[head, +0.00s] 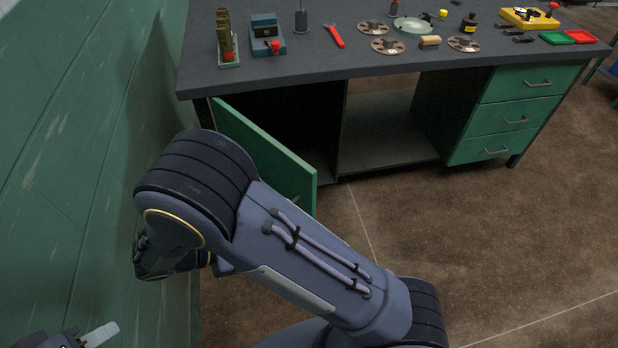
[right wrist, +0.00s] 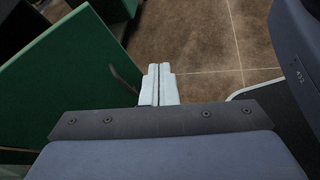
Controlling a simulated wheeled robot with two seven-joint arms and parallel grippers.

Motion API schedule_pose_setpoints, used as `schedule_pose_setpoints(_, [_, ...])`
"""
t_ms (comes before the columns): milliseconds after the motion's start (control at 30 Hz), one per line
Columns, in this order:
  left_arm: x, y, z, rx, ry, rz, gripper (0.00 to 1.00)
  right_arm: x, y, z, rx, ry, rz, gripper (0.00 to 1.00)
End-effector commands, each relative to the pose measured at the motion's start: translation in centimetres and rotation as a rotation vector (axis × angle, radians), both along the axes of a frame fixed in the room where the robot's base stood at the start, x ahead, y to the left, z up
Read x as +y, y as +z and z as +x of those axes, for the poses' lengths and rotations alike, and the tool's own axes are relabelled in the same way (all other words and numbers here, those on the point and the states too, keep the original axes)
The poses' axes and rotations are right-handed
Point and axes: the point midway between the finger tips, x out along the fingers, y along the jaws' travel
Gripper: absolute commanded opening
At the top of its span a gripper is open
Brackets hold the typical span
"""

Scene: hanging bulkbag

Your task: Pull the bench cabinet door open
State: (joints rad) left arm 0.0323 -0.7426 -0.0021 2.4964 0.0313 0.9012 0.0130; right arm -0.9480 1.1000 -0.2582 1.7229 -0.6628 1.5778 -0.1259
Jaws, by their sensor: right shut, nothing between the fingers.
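The green bench cabinet door (head: 270,155) stands swung out from the left end of the workbench, with the dark cabinet inside showing behind it. My right arm covers its lower part in the head view. In the right wrist view the door panel (right wrist: 75,85) fills the left, with a thin dark handle (right wrist: 126,79) near its right edge. My right gripper (right wrist: 158,70) is shut and empty, its pale fingertips just right of the handle; contact cannot be told. My left gripper (head: 100,335) shows only partly at the bottom left of the head view, away from the door.
The grey workbench top (head: 330,75) carries tools, discs and trays. Green drawers (head: 515,115) stand at its right end, beside an open shelf (head: 385,135). A green wall (head: 70,150) runs close on the left. The brown floor (head: 480,235) is clear at the right.

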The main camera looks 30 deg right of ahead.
Motion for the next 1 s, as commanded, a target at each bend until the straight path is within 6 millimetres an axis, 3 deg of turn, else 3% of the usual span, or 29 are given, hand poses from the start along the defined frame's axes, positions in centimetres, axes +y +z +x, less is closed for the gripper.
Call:
schedule_pose_setpoints(33, [0.0, 0.4, 0.0, 0.000, 0.000, 0.000, 0.36, -2.1, 1.0, 0.7, -0.064, -0.193, 0.134, 0.00])
schedule_pose_setpoints(100, [0.0, 0.8, 0.0, 0.000, 0.000, 0.000, 0.36, -4.3, 1.4, 1.9, -0.195, -0.489, 0.273, 0.00])
schedule_pose_setpoints(200, [0.0, 1.4, 0.0, 0.000, 0.000, 0.000, 0.36, -7.9, 2.6, 4.3, -0.414, -0.957, 0.408, 0.00])
schedule_pose_setpoints(400, [0.0, 2.3, 0.0, 0.000, 0.000, 0.000, 0.36, -17.0, 6.3, 8.8, -0.825, -1.817, 0.495, 0.00])
schedule_pose_setpoints(500, [0.0, 2.7, 0.0, 0.000, 0.000, 0.000, 0.36, -21.1, 7.5, 10.5, -0.974, -2.113, 0.444, 0.00])
schedule_pose_setpoints(600, [0.0, 2.9, 0.0, 0.000, 0.000, 0.000, 0.36, -24.2, 8.3, 11.4, -1.072, -2.310, 0.391, 0.00])
schedule_pose_setpoints(700, [0.0, 2.9, 0.0, 0.000, 0.000, 0.000, 0.36, -25.6, 8.5, 11.8, -1.116, -2.402, 0.362, 0.00])
schedule_pose_setpoints(867, [0.0, 2.6, 0.0, 0.000, 0.000, 0.000, 0.36, -25.5, 7.1, 11.7, -1.123, -2.419, 0.350, 0.00])
schedule_pose_setpoints(1000, [0.0, 2.1, 0.0, 0.000, 0.000, 0.000, 0.36, -24.9, 4.4, 11.5, -1.120, -2.415, 0.349, 0.00])
